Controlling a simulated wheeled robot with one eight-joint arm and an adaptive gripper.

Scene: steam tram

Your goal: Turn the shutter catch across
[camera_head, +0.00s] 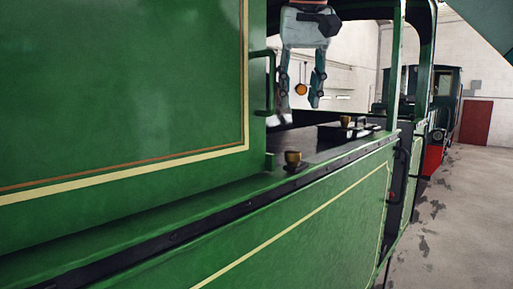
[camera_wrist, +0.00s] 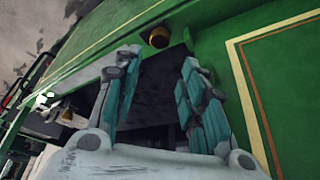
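My gripper (camera_head: 300,98) hangs in the cab opening of the green tram, fingers pointing down and spread apart. It also shows in the wrist view (camera_wrist: 160,58), with a dark surface and nothing held between its fingers. A small brass knob (camera_head: 293,158) stands on the ledge below the gripper, apart from it. In the wrist view a brass knob (camera_wrist: 159,37) lies beyond the fingertips. A second brass knob (camera_head: 345,121) sits farther back on the ledge. I cannot tell which part is the shutter catch.
A green side panel (camera_head: 120,90) with yellow and orange lining fills the left. A green handrail (camera_head: 271,85) stands by its edge, left of the gripper. An orange round thing (camera_head: 300,89) shows between the fingers. Open floor (camera_head: 450,220) lies to the right.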

